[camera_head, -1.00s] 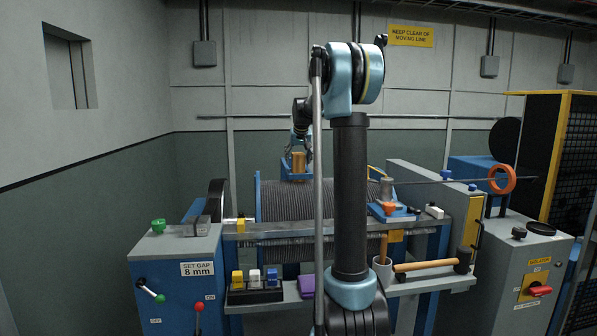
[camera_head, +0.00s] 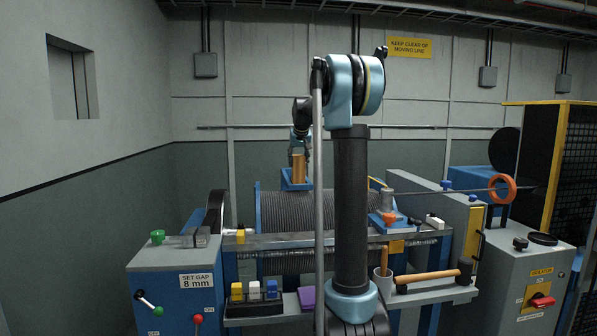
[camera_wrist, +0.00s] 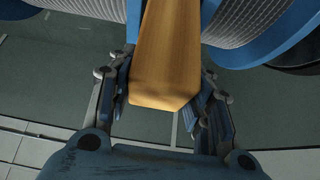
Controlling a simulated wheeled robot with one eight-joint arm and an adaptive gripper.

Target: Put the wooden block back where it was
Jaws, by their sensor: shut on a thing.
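The wooden block (camera_head: 298,167) is a tall tan piece at the upper edge of the winch drum (camera_head: 330,208), by a blue bracket (camera_head: 296,184). My gripper (camera_head: 301,144) is above it, partly hidden by my arm. In the wrist view, my gripper (camera_wrist: 163,95) has a finger on each side of the block (camera_wrist: 168,60) and is shut on it. The block's near end faces the camera and its length runs toward the drum. I cannot tell whether its far end touches the bracket.
A steel rail (camera_head: 270,240) crosses in front of the drum. An orange ring (camera_head: 502,189) is at the right.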

